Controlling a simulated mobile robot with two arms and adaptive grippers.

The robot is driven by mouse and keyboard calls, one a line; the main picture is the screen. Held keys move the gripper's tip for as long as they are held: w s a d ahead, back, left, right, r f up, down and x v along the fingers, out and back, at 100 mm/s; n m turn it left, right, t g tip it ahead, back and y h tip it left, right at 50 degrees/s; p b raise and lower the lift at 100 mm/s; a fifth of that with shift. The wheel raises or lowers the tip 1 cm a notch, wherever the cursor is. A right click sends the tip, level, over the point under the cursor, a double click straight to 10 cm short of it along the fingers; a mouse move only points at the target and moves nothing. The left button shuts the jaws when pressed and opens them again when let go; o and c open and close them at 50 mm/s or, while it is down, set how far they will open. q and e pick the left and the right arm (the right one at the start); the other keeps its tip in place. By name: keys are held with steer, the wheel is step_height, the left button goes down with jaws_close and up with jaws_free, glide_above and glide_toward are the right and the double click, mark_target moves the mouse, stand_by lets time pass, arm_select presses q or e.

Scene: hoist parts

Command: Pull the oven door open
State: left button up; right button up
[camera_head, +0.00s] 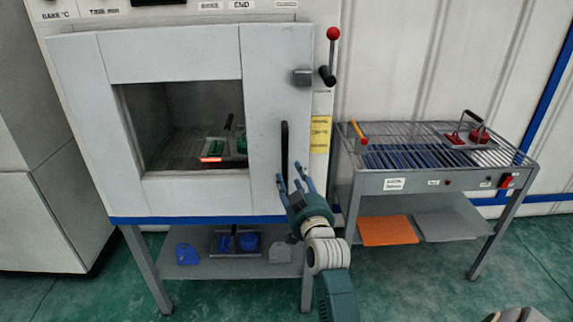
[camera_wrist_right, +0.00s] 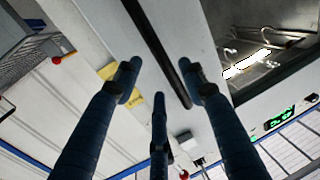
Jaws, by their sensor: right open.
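The oven door (camera_head: 175,62) is a light grey panel with a window; it looks shut, though a small gap would be hard to see. Its black vertical handle (camera_head: 284,152) is on the right side of the door. My right gripper (camera_head: 297,180) is open, with its blue fingers at the handle's lower end. In the right wrist view, the handle (camera_wrist_right: 158,45) runs as a dark bar between the spread fingertips of my right gripper (camera_wrist_right: 158,82). I cannot tell whether any finger touches it. My left gripper is not in view.
A grey latch block (camera_head: 302,77) and a lever with a red ball (camera_head: 333,34) sit at the door's upper right. A wire-topped cart (camera_head: 420,182) stands right of the oven. A lower shelf (camera_head: 225,269) holds blue parts. Green floor lies open in front.

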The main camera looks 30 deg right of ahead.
mark_target(287, 166)
steer(key=p+x, duration=0.1)
steer(key=x, duration=0.6)
steer(key=shift+f, duration=0.1)
jaws_close()
